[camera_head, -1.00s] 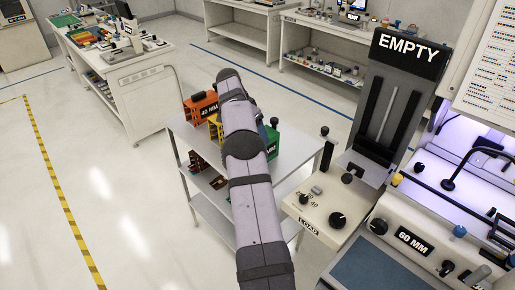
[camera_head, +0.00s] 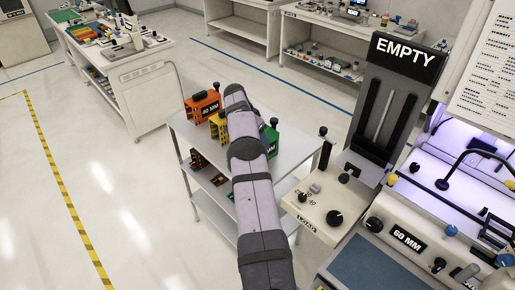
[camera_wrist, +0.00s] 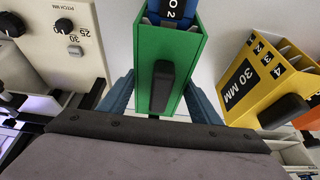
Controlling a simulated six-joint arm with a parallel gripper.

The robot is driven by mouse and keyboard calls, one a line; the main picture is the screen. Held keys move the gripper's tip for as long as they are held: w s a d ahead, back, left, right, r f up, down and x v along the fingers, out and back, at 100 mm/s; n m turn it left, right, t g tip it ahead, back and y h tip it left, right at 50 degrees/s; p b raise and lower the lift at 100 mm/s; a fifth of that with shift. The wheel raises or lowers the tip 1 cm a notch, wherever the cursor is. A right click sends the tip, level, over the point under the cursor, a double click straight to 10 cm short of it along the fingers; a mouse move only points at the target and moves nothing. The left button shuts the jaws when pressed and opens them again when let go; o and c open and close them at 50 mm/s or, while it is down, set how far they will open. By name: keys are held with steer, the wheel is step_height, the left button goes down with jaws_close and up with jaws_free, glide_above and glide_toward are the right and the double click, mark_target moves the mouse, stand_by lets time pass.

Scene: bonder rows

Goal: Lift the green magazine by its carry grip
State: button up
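The green magazine (camera_head: 268,141) stands on the small table, partly hidden behind my arm in the head view. In the wrist view the green magazine (camera_wrist: 181,48) is close and central, with its black carry grip (camera_wrist: 161,86) facing me and a blue part marked "02" at its far end. My gripper (camera_wrist: 160,95) is open, its two blue-grey fingers apart on the left and right of the green magazine. I cannot tell whether either finger touches it. My arm hides the gripper in the head view.
A yellow magazine marked 30 MM (camera_wrist: 255,85) stands just right of the green one. An orange magazine (camera_head: 203,106) is beyond it on the table (camera_head: 291,152). The cream loader panel (camera_head: 322,213) with knobs and the "EMPTY" tower (camera_head: 402,62) stand at the right.

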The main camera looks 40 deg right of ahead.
steer(key=shift+r, duration=0.1)
steer(key=c, duration=0.8)
steer(key=shift+c, duration=0.2)
steer(key=shift+w+d+r+b, duration=0.1)
steer(key=shift+r+b, duration=0.2)
steer(key=shift+r, duration=0.2)
step_height(320, 180, up, 7)
steer(key=p, duration=0.2)
steer(key=shift+p, duration=0.3)
steer(key=shift+r+p, duration=1)
steer(key=shift+p, duration=0.1)
